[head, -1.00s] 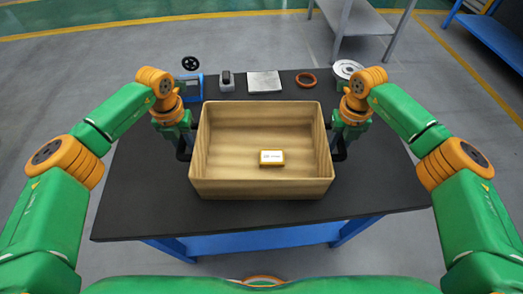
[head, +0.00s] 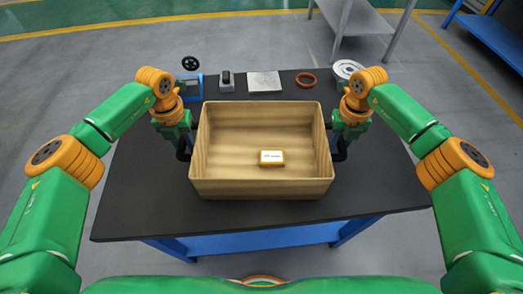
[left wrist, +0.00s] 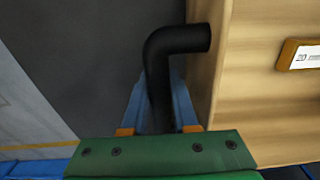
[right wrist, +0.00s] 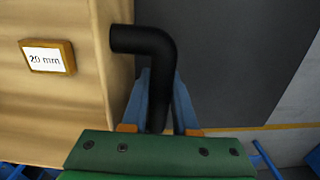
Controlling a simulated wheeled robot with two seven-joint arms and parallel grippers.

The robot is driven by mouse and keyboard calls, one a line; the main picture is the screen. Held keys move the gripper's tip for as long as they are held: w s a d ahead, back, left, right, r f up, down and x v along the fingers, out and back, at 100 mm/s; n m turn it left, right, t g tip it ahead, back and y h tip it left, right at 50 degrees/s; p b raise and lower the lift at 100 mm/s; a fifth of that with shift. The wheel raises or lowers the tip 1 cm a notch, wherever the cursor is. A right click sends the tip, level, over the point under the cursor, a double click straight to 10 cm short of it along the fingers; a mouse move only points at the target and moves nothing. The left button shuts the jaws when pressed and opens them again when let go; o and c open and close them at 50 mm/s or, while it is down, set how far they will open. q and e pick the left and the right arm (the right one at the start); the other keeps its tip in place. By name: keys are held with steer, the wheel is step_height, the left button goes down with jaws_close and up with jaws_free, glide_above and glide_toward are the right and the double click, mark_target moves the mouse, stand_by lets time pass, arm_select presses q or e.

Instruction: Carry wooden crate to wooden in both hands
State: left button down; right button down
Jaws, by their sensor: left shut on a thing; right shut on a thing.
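The wooden crate (head: 262,189) is an open, light-brown box in the middle of the head view, over the dark table. A small orange-framed block with a white label (head: 271,158) lies inside it; the right wrist view shows the label reads "20 mm" (right wrist: 46,57). My left gripper (head: 184,148) is shut on the crate's black left handle (left wrist: 160,75). My right gripper (head: 340,148) is shut on the black right handle (right wrist: 157,75). The crate looks level. Whether its underside touches the table cannot be told.
The dark table top (head: 140,190) has blue legs. Along its back edge stand a blue device with a black handwheel (head: 190,65), a small dark-topped item (head: 226,80), a metal plate (head: 264,81), an orange ring (head: 306,79) and a round metal disc (head: 347,69). A grey shelf (head: 358,22) stands behind.

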mark_target(182, 139)
arm_select(q)
steer(key=shift+r, duration=0.1)
arm_select(e)
steer(key=shift+r, duration=0.1)
stand_by(0.3)
